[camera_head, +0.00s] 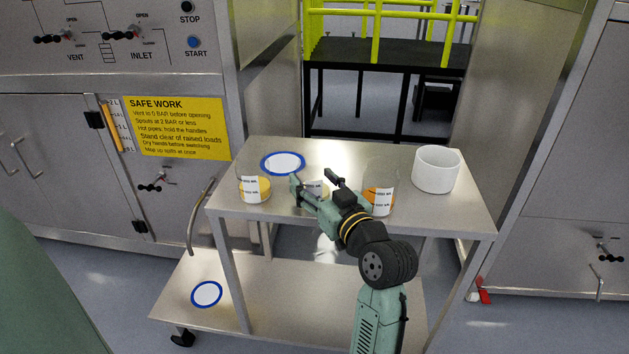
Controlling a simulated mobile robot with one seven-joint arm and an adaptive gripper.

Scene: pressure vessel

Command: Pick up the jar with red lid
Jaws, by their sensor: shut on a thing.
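My gripper (314,181) reaches over the cart's top shelf, with its fingers on either side of a middle labelled jar (318,189). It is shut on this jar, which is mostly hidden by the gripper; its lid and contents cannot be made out. A clear jar with yellow contents and a white label (252,189) stands to the left. A clear jar with orange contents and a white label (379,200) stands to the right, beside my arm. No red lid shows on any jar.
The steel cart (450,211) also holds a white pot (437,170) at right and a blue-rimmed white disc (283,163) at back left. Another such disc (207,294) lies on the lower shelf. Steel cabinets flank the cart. A small red-and-white thing (483,292) is at right.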

